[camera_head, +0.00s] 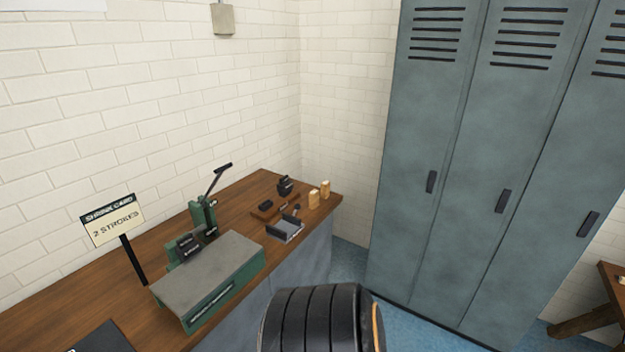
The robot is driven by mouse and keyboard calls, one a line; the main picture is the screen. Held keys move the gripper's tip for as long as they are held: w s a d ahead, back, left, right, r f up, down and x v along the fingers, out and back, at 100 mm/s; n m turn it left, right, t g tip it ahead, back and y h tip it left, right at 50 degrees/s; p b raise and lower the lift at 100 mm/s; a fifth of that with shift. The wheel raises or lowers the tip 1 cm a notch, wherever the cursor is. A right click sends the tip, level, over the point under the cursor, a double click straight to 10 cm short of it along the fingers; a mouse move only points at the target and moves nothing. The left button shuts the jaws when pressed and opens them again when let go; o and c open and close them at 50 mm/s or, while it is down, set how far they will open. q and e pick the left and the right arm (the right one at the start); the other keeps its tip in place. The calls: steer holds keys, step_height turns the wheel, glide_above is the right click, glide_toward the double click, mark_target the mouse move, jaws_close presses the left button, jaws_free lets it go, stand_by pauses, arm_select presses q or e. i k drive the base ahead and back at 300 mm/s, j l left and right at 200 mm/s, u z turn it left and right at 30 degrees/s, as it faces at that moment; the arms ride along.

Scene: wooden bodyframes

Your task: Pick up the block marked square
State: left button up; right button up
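Neither of my grippers is in view.
The wooden bench (75,300) runs along the brick wall. It carries a green press (210,280), a sign reading "2 STROKES" (112,222), a small grey tray (285,231) and dark tools on a brown board (270,212). Grey lockers (440,150) stand at right.

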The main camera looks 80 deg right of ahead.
mark_target(326, 186)
steer(key=z, duration=2.75)
